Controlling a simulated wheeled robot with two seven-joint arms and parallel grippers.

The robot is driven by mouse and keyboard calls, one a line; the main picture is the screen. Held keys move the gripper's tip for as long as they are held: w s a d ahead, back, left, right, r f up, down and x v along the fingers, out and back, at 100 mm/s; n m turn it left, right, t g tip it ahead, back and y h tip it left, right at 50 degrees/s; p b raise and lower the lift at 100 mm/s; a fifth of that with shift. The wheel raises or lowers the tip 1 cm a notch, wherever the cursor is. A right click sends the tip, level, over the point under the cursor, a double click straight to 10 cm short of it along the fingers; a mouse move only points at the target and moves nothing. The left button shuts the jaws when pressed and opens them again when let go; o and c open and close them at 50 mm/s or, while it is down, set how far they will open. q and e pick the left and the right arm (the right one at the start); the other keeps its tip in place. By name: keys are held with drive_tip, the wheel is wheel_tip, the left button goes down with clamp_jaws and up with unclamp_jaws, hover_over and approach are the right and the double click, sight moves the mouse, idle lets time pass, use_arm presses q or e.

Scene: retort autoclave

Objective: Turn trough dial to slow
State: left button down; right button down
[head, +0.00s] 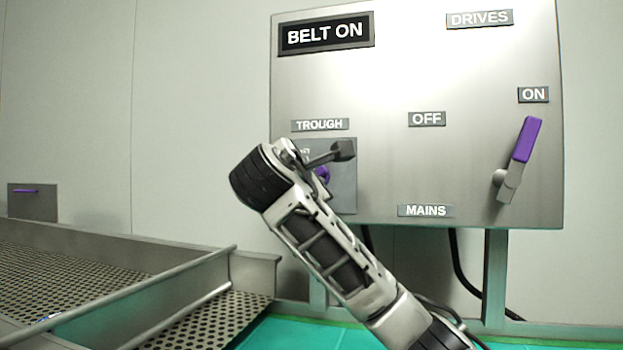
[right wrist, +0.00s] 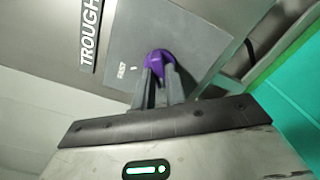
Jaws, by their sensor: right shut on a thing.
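The purple trough dial (right wrist: 158,57) sits on a grey plate (right wrist: 190,42) beside the TROUGH label (right wrist: 90,30). In the right wrist view my right gripper (right wrist: 158,74) has its two fingers closed on either side of the dial. In the head view the dial (head: 323,173) shows as a small purple patch below the TROUGH label (head: 320,125), partly hidden behind my right gripper (head: 330,160). My left gripper is not in view.
The steel panel (head: 430,70) carries a BELT ON sign (head: 327,33) and a mains lever with a purple handle (head: 526,139), tilted up toward ON. A perforated trough (head: 60,262) with metal rails lies at left. The floor is green.

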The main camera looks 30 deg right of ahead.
use_arm(q)
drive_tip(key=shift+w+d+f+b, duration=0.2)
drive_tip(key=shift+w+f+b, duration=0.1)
drive_tip(key=shift+b, duration=0.55)
use_arm(e)
drive_tip(key=m, duration=0.8)
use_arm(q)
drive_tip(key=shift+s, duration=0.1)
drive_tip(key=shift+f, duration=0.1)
use_arm(e)
drive_tip(key=c, duration=1.4)
unclamp_jaws()
drive_tip(key=shift+c, duration=0.2)
